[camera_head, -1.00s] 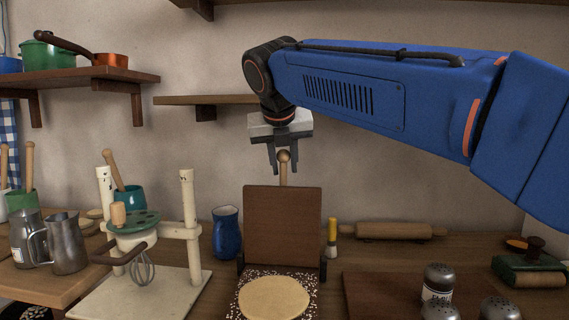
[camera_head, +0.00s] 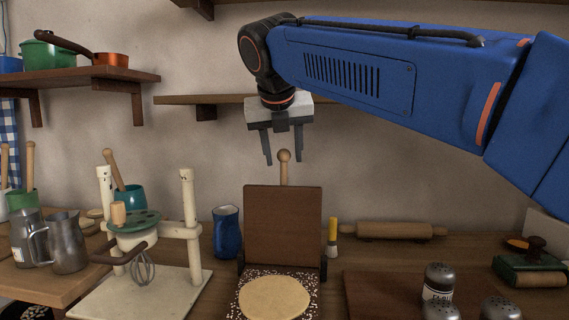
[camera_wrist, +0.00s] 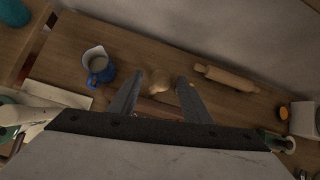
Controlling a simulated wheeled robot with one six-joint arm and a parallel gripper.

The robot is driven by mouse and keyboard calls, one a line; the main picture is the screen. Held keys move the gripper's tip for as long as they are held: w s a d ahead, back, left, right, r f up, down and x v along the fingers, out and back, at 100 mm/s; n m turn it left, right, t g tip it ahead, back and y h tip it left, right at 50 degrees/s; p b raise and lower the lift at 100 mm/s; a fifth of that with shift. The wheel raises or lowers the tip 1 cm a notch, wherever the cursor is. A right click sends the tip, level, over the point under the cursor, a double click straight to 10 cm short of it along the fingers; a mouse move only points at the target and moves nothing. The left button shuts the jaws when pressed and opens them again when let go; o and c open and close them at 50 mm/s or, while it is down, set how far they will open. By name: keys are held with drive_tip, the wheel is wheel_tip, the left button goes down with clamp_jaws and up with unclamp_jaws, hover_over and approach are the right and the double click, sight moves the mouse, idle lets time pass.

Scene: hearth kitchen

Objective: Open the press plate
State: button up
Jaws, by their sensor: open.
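The press stands on the counter with its brown press plate (camera_head: 283,225) raised upright at the back. A wooden knob handle (camera_head: 284,158) sticks up above the plate's top edge and also shows in the wrist view (camera_wrist: 158,84). A flat round of dough (camera_head: 274,298) lies on the speckled press base (camera_head: 245,284) in front of the plate. My gripper (camera_head: 284,160) is open and empty. In the head view it appears just above the knob, with its fingers pointing down to either side. In the wrist view the knob shows between the fingers.
A blue jug (camera_head: 226,232) stands left of the press, and a yellow-handled brush (camera_head: 332,238) stands right of it. A rolling pin (camera_head: 393,231) lies behind at right. Several shakers (camera_head: 438,282) stand at front right. A mixer stand (camera_head: 188,225) stands left. A wall shelf (camera_head: 180,100) is behind.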

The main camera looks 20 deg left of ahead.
drive_tip(key=v, duration=1.3)
drive_tip(key=shift+s+r, duration=0.1)
